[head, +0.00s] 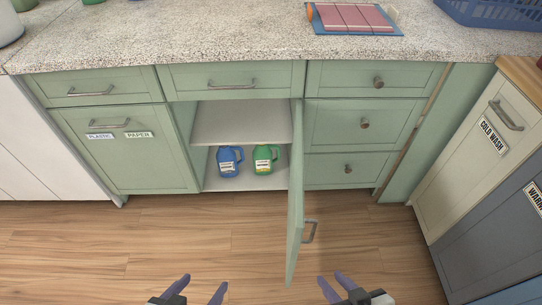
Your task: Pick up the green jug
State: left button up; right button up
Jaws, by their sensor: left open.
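The green jug (263,160) stands upright on the bottom shelf of the open cabinet, with a yellow label on its front. A blue jug (228,161) stands upright to its left, slightly apart. My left gripper (200,287) is open and empty at the bottom of the head view, low in front of the cabinet. My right gripper (337,284) is at the bottom too, to the right of the open door, with its fingers apart and empty. Both grippers are well away from the jugs.
The cabinet door (295,200) stands open, jutting forward just right of the green jug. An upper shelf (240,124) hangs above the jugs. Closed drawers (362,124) lie right. The wooden floor (160,235) in front is clear. A blue basket (490,12) sits on the counter.

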aim_at(262, 154)
jog(key=k, duration=0.25)
jog(key=u, duration=1.6)
jog(key=i, duration=1.1)
jog(key=z, duration=0.4)
jog(key=i, duration=0.9)
jog(key=z, duration=1.15)
jog(key=i, duration=0.25)
jog(key=z, duration=0.2)
